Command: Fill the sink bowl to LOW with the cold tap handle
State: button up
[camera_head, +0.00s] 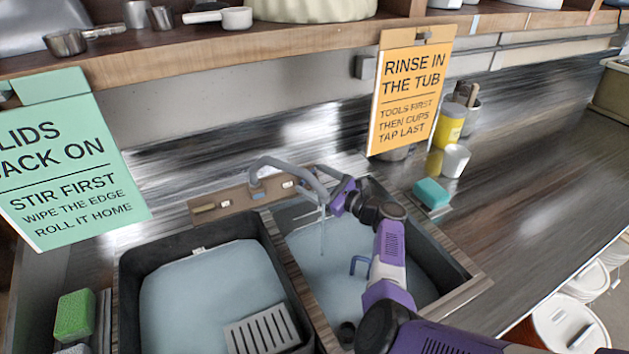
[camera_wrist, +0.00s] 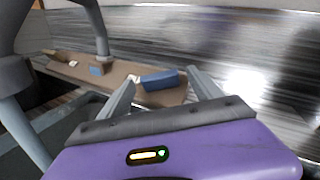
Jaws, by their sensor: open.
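My gripper (camera_head: 337,192) is open at the tap ledge, above the back edge of the right bowl. In the wrist view its two fingers (camera_wrist: 159,84) stand on either side of a blue tap handle (camera_wrist: 160,80); I cannot tell whether they touch it. My gripper and arm hide this handle in the head view. The grey curved spout (camera_head: 290,168) reaches over the right sink bowl (camera_head: 432,258), and a thin stream (camera_head: 322,235) falls from it. Pale blue water (camera_head: 318,278) lies in that bowl. I cannot make out a LOW mark.
The left bowl (camera_head: 127,290) also holds pale blue water, with a slotted grey piece (camera_head: 262,332) at its front. A blue hook-shaped thing (camera_head: 359,262) shows in the right bowl. A teal sponge (camera_head: 432,194) and white cup (camera_head: 455,160) stand right; hanging signs (camera_head: 411,88) are behind.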

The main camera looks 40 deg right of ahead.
jog(key=c, duration=1.4)
jog(key=shift+a+m+h+p, duration=0.1)
jog(key=shift+m+h+p, duration=0.2)
jog(key=shift+m+p, duration=0.1)
jog(key=shift+a+m+h+p, duration=0.25)
jog(key=shift+m+h+p, duration=0.2)
jog(key=shift+m+h, duration=1.4)
jog(key=shift+a+m+h+p, duration=0.2)
jog(key=shift+m+h+p, duration=0.2)
jog(key=shift+m+h, duration=1.4)
jog(key=o, duration=1.4)
